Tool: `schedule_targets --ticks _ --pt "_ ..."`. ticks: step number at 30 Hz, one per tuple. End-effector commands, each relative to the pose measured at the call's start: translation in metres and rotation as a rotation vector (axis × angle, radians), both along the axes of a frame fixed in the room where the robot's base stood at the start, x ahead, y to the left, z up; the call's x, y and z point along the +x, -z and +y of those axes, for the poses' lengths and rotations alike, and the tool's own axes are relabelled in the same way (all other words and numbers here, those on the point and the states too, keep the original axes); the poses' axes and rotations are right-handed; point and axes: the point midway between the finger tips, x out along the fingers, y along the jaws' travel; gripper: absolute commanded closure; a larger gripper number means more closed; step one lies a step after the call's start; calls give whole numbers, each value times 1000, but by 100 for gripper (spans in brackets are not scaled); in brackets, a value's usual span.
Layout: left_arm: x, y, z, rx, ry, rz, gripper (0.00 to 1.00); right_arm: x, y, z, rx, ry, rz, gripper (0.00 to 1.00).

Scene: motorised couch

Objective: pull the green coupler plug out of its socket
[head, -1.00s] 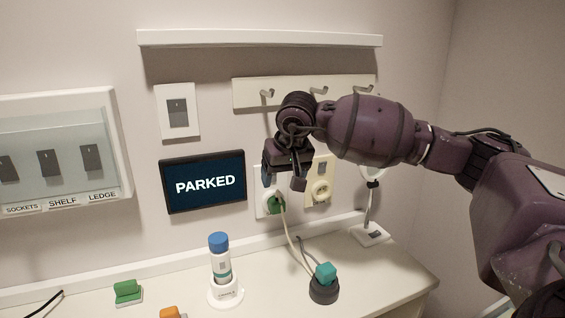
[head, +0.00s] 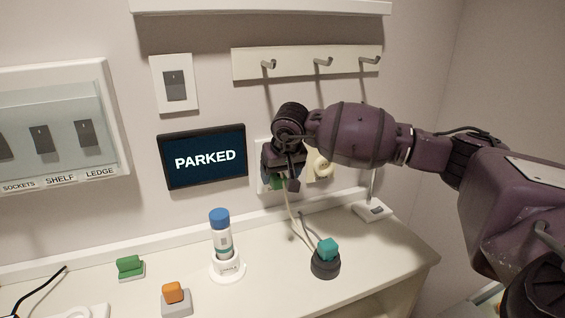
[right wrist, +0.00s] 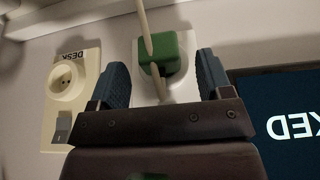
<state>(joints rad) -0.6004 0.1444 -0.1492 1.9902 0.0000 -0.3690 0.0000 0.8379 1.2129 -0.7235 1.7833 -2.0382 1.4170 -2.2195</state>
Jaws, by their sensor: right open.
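The green coupler plug (right wrist: 172,48) sits in a white socket plate (right wrist: 186,86) on the wall, with a pale cable running from it. In the head view the plug (head: 277,183) is mostly hidden behind my right gripper (head: 284,174). In the right wrist view the dark blue fingers of my right gripper (right wrist: 162,68) are open, one on either side of the plug. I see gaps between the fingers and the plug; contact is not visible. My left gripper is not in view.
A cream socket labelled DESK (right wrist: 67,82) is beside the plug's plate. A screen reading PARKED (head: 203,157) is on the other side. Hooks (head: 322,64) are above. A teal plug (head: 327,248) on a dark base and a blue-capped bottle (head: 221,237) stand on the counter below.

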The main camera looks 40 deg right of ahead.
Motion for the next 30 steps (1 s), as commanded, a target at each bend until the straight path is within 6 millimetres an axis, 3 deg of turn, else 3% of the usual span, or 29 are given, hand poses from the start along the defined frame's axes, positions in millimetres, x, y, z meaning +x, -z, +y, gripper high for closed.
schedule_targets --ticks 6,15,25,26,27,30 --pt "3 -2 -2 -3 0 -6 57 5 12 -1 0 0 0 28" --pt "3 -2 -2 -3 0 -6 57 5 13 -1 0 -1 0 28" --pt "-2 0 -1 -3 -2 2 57 5 13 -1 0 0 0 78" --pt "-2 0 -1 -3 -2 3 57 5 13 -1 0 0 0 81" --pt "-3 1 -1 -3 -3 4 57 5 13 -1 0 0 0 64" --pt "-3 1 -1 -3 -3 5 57 5 13 -1 0 0 0 79"
